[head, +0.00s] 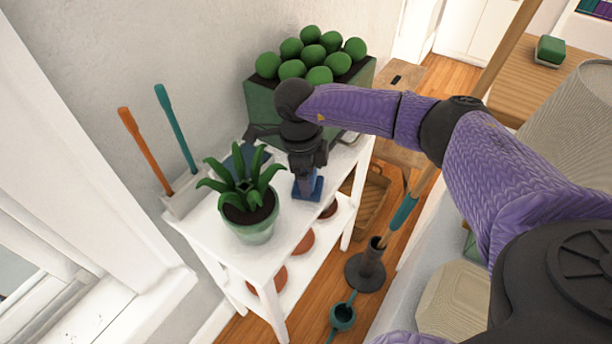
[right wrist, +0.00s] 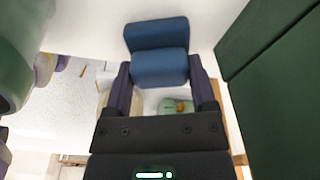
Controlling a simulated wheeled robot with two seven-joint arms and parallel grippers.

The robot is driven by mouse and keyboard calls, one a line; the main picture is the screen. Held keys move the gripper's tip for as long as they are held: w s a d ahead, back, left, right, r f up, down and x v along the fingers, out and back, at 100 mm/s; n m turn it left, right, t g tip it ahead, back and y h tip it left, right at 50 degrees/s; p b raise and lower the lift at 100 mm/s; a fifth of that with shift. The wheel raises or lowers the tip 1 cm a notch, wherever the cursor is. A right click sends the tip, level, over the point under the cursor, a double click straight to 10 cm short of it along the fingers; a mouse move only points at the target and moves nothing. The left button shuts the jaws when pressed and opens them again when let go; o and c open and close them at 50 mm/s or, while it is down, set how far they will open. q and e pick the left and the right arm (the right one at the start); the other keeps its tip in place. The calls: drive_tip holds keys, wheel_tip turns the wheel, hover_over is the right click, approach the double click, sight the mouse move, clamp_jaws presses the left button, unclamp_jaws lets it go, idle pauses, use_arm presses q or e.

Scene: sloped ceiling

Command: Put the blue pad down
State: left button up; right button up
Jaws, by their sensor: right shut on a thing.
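My right gripper (head: 307,184) is shut on the blue pad (head: 317,187), low over the right part of the white stand's top (head: 275,225). I cannot tell whether the pad touches the top. In the right wrist view the pad (right wrist: 160,69) sits between the two fingers of the gripper (right wrist: 160,82). Another blue part (right wrist: 155,32) shows right behind it; I cannot tell if it is the same piece. My left gripper is not in view.
A potted plant (head: 250,235) stands left of my gripper. A green planter with round green balls (head: 260,108) is behind it. A holder with orange and teal-handled tools (head: 183,200) is at the left. A dark blue item (head: 236,160) lies behind the plant.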

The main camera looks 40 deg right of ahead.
drive_tip(key=shift+r, duration=0.15)
drive_tip(key=o, duration=1)
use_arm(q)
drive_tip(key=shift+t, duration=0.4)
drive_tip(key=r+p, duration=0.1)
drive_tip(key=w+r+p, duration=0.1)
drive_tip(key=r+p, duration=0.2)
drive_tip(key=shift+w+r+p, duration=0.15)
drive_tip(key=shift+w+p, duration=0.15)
use_arm(e)
drive_tip(key=r, duration=0.8)
drive_tip(key=w+a+r, duration=0.1)
drive_tip(key=r, duration=0.3)
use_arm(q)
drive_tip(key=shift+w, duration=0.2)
use_arm(e)
drive_tip(key=shift+f, duration=0.1)
